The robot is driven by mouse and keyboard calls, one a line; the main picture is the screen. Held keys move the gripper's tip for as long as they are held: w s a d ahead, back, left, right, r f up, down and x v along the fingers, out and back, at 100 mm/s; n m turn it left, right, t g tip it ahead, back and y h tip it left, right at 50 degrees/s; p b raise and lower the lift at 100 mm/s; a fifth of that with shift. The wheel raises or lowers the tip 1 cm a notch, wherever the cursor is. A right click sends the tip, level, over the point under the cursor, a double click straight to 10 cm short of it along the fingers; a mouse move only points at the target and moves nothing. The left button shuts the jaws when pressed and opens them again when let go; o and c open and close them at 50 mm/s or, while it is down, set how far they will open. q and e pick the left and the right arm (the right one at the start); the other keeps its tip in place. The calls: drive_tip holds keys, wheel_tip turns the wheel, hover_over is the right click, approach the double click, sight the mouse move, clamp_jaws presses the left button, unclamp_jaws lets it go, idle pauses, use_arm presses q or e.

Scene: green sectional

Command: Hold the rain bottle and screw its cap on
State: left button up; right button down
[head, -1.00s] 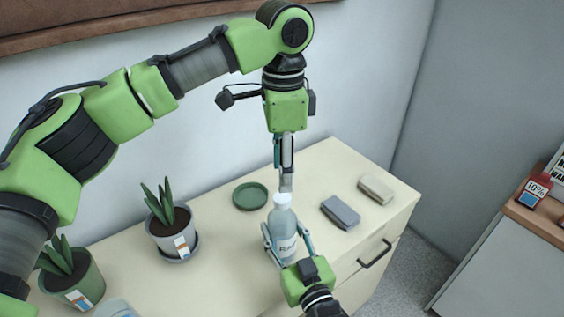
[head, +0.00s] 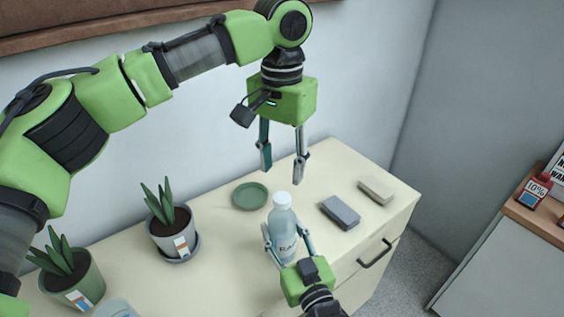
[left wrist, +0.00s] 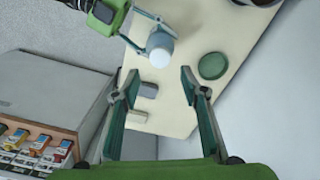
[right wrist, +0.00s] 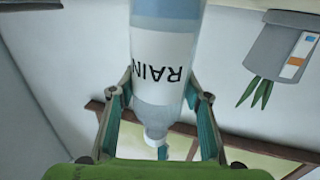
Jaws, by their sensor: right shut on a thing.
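The rain bottle (head: 287,238) stands upright on the cream cabinet top, with its label showing in the right wrist view (right wrist: 160,65). A white cap (head: 282,198) sits at the top of its neck; it also shows in the left wrist view (left wrist: 160,58). I cannot tell how tightly it is seated. My right gripper (head: 285,236) is shut around the bottle's body, one finger on each side. My left gripper (head: 282,171) is open and empty, pointing down above the cap and apart from it.
A green dish (head: 250,196) lies behind the bottle. A grey block (head: 340,212) and a beige block (head: 376,190) lie to its right. Two potted plants, a grey pot (head: 172,236) and a green pot (head: 75,280), stand at left. The cabinet top's right edge is near the blocks.

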sight(282, 197)
use_arm(q)
drive_tip(key=shift+f, duration=4.05)
clamp_jaws()
drive_tip(key=m, duration=0.5)
drive_tip(key=shift+o, duration=0.2)
unclamp_jaws()
drive_tip(key=shift+r, duration=2.3)
drive_tip(key=shift+c, duration=0.2)
